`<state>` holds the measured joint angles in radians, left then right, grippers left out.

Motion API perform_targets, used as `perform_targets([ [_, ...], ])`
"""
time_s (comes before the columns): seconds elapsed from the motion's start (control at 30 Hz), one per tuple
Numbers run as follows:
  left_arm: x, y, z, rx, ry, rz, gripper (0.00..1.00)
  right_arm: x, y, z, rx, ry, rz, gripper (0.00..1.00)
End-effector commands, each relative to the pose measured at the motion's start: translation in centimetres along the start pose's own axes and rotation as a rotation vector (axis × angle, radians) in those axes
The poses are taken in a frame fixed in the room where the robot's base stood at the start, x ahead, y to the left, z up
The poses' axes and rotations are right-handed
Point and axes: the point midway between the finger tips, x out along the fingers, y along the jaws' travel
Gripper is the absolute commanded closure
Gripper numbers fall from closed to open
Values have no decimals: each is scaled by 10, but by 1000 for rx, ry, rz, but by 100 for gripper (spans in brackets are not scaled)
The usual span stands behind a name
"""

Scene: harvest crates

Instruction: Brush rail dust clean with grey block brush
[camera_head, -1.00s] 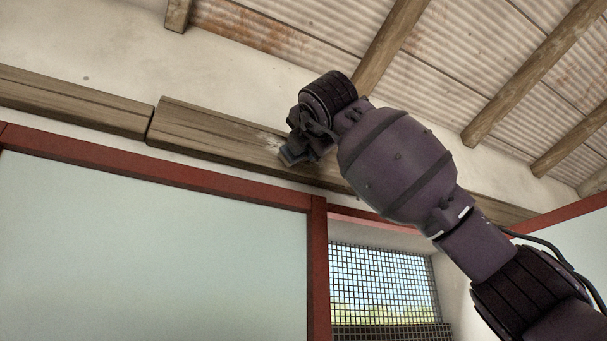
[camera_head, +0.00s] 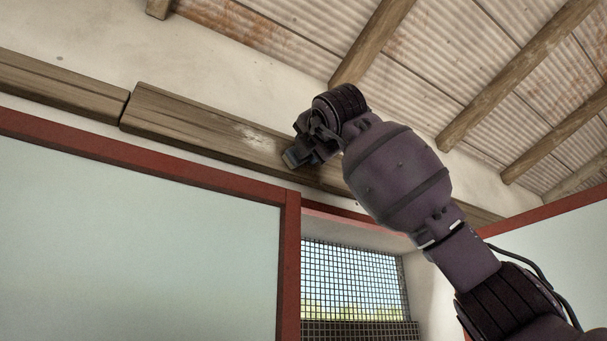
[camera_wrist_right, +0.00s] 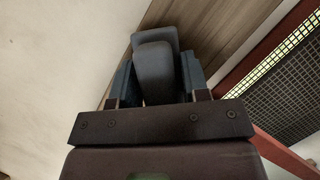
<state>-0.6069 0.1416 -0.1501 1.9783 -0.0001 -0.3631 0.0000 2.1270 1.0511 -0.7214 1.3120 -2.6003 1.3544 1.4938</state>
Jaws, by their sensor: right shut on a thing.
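The wooden rail (camera_head: 190,118) runs along the wall below the roof in the head view. A pale dust patch (camera_head: 252,136) shows on it, just left of my right gripper. My right gripper (camera_head: 298,152) is at the rail. In the right wrist view my right gripper (camera_wrist_right: 155,85) is shut on the grey block brush (camera_wrist_right: 154,68), whose far end lies against or very near the rail (camera_wrist_right: 205,30). Whether the brush touches the wood cannot be told. My left gripper is not in view.
A red frame (camera_head: 290,260) with pale panels stands below the rail. A mesh window (camera_head: 355,285) is to its right. Roof beams (camera_head: 370,45) and corrugated sheets slope above. The pale wall between rail and roof is clear.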

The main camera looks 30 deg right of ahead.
Motion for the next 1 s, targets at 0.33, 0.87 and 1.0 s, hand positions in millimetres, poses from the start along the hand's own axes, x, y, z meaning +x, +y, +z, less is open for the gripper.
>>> perform_targets([
  [0.33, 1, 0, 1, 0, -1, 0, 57, 1, 1, -2, 0, 1, 0, 77],
  [0.87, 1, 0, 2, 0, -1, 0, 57, -8, 22, -23, 0, 2, 0, 77],
  [1.0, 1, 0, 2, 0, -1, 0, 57, -10, 26, -26, 0, 2, 1, 77],
])
